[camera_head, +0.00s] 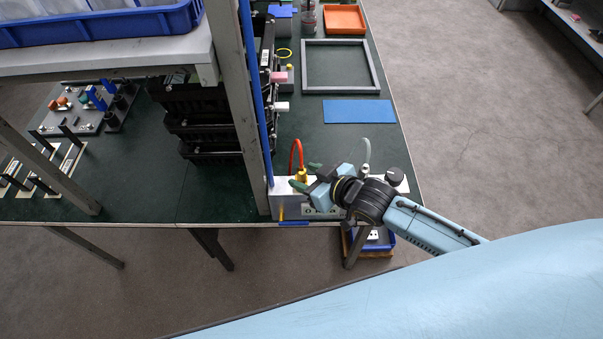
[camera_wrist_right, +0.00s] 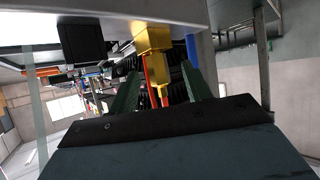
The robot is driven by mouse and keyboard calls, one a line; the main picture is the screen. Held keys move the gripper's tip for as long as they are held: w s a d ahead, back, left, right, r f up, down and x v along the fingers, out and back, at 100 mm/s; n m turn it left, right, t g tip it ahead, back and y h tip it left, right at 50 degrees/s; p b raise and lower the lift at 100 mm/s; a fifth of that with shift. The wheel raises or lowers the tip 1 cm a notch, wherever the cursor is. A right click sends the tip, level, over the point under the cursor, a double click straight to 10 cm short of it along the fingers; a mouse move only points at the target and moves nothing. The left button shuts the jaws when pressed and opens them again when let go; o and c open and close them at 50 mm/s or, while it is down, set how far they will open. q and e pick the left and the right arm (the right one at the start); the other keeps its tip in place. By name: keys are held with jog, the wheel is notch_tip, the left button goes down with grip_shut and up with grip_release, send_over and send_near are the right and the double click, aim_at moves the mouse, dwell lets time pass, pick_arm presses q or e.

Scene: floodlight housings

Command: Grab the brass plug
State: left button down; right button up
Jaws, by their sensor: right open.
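The brass plug (camera_head: 302,175) stands at the top of a light grey box (camera_head: 288,200) at the table's front edge, with a red cable looping from it. My right gripper (camera_head: 306,176) is at the plug, its green fingers apart. In the right wrist view the brass plug (camera_wrist_right: 152,40) shows ahead, its narrower end reaching between the two open fingers of the gripper (camera_wrist_right: 160,68). I cannot tell whether either finger touches it. The fingers partly cover the plug in the head view. My left gripper is not in view.
A grey post (camera_head: 240,90) with a blue strip rises left of the box. A black rack (camera_head: 205,120) stands beyond the post. A blue mat (camera_head: 359,111) and an empty grey frame (camera_head: 341,89) lie farther back. A blue bin (camera_head: 380,247) sits below the table edge.

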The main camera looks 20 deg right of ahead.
jog(key=x, duration=0.4)
jog(key=shift+w+f, duration=0.15)
jog(key=shift+w, duration=0.05)
grip_shut()
